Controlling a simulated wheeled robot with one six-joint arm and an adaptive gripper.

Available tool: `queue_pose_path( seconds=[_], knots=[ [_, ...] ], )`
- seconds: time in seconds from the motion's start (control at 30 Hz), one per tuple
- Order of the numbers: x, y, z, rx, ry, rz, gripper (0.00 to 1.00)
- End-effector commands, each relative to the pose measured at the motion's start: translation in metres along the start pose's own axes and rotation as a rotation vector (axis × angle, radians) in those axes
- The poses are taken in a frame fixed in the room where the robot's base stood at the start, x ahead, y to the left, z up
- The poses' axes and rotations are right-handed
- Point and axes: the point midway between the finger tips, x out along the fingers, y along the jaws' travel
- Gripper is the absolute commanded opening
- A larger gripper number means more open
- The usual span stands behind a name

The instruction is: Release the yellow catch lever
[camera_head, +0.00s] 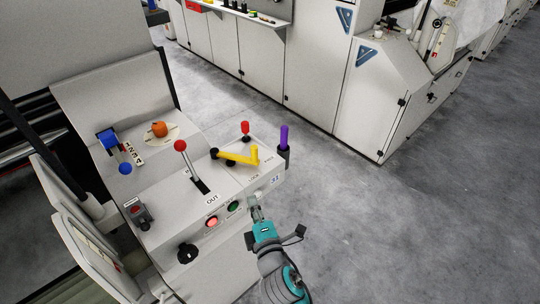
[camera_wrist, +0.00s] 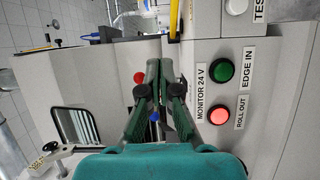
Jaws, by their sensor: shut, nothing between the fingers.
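The yellow catch lever (camera_head: 238,158) lies almost level on top of the pale control console, with its dark pivot at the left and its bent-up end at the right. A yellow strip at the top edge of the wrist view (camera_wrist: 175,22) may be part of it. My gripper (camera_head: 256,208) is shut and empty, in front of the console's front face. It is apart from the lever, nearer the camera and lower. In the wrist view the shut fingers (camera_wrist: 159,78) point at the console.
A red-knobbed lever (camera_head: 181,147), a red knob (camera_head: 245,128) and a purple handle (camera_head: 284,138) stand near the yellow lever. Red (camera_head: 212,221) and green (camera_head: 234,207) buttons sit on the front face. Grey floor (camera_head: 400,220) is clear to the right.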

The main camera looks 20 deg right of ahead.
Motion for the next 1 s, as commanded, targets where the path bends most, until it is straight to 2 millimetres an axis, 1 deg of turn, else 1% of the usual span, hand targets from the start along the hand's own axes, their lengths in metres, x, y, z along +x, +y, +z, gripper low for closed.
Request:
queue_pose_path(
  seconds=[0.03, 0.1, 0.27, 0.37, 0.83, 0.9, 1.0],
  knots=[
    [0.006, 0.005, -0.002, -0.016, -0.005, 0.008, 0.00],
    [0.010, 0.009, -0.003, -0.033, -0.010, 0.014, 0.00],
    [0.020, 0.009, -0.003, -0.040, -0.014, 0.015, 0.00],
    [0.033, 0.010, -0.002, -0.038, -0.015, 0.016, 0.00],
    [0.115, 0.011, -0.001, -0.037, -0.014, 0.016, 0.00],
    [0.121, 0.011, 0.009, -0.037, -0.017, 0.014, 0.00],
    [0.130, 0.012, 0.018, -0.037, -0.015, 0.015, 0.00]
  ],
)
